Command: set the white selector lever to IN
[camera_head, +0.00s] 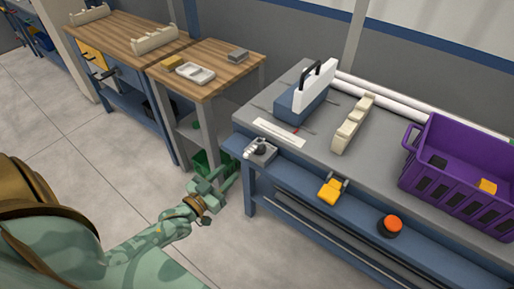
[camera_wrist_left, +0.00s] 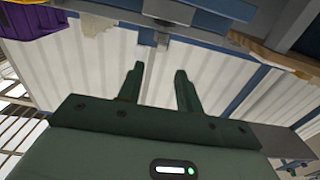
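A small grey box with a whitish part on top (camera_head: 261,150) sits at the front left corner of the grey workbench. It looks like the selector, but the lever and its IN mark are too small to read. My left gripper (camera_head: 223,180) is below and to the left of that box, out past the bench edge and apart from it. In the left wrist view its two fingers (camera_wrist_left: 158,85) stand well apart with nothing between them. A small grey block (camera_wrist_left: 162,40) shows beyond the fingers; I cannot tell whether it is the selector. My right gripper is in neither view.
A yellow device (camera_head: 331,191) and an orange-red button (camera_head: 391,224) sit along the bench front. A purple crate (camera_head: 447,165), a cream rack (camera_head: 352,125) and a blue and white box with a black handle (camera_head: 308,94) stand on top. A green bin (camera_head: 207,163) is near my left gripper.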

